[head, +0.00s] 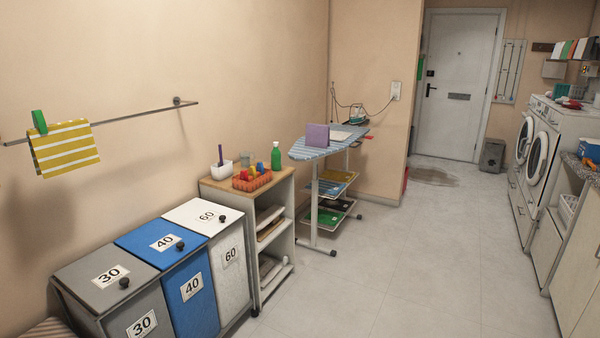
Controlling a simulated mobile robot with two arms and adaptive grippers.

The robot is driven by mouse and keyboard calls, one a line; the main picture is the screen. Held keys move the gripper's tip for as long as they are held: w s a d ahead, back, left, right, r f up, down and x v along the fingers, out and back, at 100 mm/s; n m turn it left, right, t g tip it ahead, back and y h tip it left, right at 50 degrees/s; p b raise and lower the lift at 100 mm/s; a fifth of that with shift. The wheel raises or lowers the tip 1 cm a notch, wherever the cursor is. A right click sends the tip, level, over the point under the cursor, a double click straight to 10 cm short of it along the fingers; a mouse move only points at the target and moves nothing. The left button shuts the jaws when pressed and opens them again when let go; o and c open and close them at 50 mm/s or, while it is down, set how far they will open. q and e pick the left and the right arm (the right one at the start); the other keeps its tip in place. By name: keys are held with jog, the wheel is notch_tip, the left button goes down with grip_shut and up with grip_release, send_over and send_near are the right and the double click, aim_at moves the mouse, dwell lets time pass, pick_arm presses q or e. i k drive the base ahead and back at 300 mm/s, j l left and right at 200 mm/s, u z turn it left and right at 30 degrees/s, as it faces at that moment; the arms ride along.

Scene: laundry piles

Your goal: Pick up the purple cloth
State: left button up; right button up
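A purple, flat-sided piece (317,137), which looks like the purple cloth, is on the blue-striped ironing board (309,153) in the middle distance. It stands up from the board top near its left part. From here I cannot tell whether it is folded or draped over something. Neither of my grippers shows in the head view.
Laundry bins marked 30, 40 and 60 (160,242) and a wooden shelf unit (284,186) line the left wall. An iron (356,117) is on the board's far end. Washing machines (540,140) stand at right. The floor (400,265) between is clear.

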aim_at(316, 135)
jog(key=i+z, duration=0.4)
jog(key=i, duration=1.85)
jog(key=l, duration=0.1)
